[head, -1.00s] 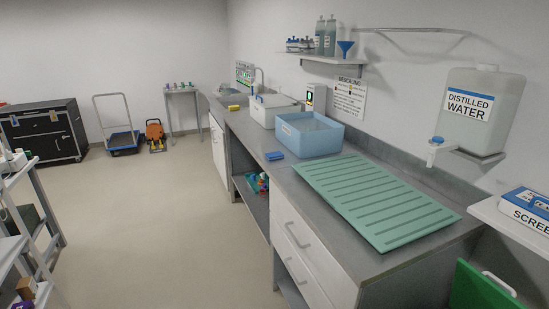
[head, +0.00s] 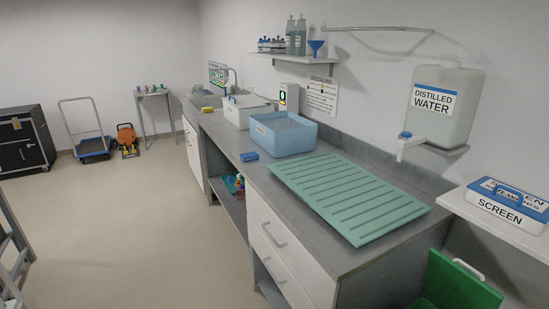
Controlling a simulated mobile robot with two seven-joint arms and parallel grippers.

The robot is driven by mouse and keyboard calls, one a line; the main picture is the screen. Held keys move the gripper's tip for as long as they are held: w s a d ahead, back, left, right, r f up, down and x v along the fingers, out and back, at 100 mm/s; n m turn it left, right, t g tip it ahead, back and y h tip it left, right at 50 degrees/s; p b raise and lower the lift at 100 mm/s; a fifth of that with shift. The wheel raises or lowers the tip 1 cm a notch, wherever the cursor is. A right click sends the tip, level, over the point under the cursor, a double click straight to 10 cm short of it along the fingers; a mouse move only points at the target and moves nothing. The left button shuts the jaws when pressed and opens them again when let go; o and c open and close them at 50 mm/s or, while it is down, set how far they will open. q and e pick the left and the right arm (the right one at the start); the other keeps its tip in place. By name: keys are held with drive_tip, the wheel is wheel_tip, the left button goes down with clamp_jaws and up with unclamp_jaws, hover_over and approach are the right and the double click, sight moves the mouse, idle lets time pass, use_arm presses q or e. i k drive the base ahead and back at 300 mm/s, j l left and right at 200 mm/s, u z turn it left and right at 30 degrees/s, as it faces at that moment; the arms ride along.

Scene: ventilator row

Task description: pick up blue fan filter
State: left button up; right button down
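A small flat blue block (head: 249,156), which may be the blue fan filter, lies on the grey counter near its front edge, left of the light blue basin. It is too small to identify for sure. Neither of my grippers is in the head view.
The grey counter (head: 222,141) holds a light blue basin (head: 283,140), a green ribbed mat (head: 347,195) and a white lidded box (head: 247,112). A green bin (head: 455,283) and a shelf with a screen box (head: 508,203) are at right.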

sight(249, 156)
drive_tip(key=i+j+z, duration=0.1)
drive_tip(key=z, duration=0.25)
drive_tip(key=i+j+z, duration=0.1)
drive_tip(key=z, duration=0.25)
drive_tip(key=j+z, duration=0.4)
drive_tip(key=i+j+z, duration=0.1)
drive_tip(key=j+z, duration=0.15)
drive_tip(key=j, duration=0.15)
drive_tip(key=i+j+z, duration=0.2)
drive_tip(key=j, duration=0.2)
drive_tip(key=k+j+z, duration=0.1)
drive_tip(key=j+z, duration=0.15)
drive_tip(key=j, duration=2.55)
